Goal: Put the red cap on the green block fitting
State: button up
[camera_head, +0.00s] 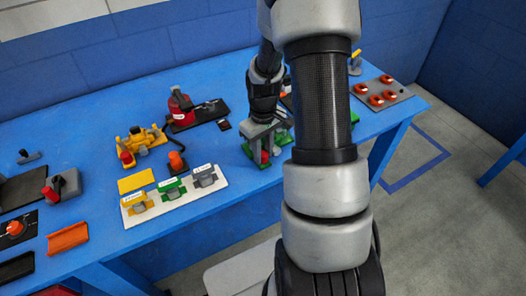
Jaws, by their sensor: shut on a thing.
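My gripper (263,150) is at the right part of the blue table, partly behind my own arm. It is shut on a small red piece, which looks like the red cap (265,156), low between its fingers. Green block parts (250,153) show right beside the fingers, and more green shows to the right, partly covered by my arm. I cannot tell whether the cap touches the green fitting or is just above it.
A white board (205,192) with yellow, green and grey labelled fittings lies to the left. A yellow device (140,142), a red device on a black base (181,107) and an orange-topped part (177,162) stand nearby. A grey panel with red discs (384,95) lies at the right.

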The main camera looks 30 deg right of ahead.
aim_at(263, 153)
dwell(0.3)
jog(key=o, duration=1.1)
jog(key=shift+o, duration=0.5)
jog(key=shift+o, duration=1.2)
jog(key=shift+r+p, duration=2.75)
jog(key=shift+r, duration=1)
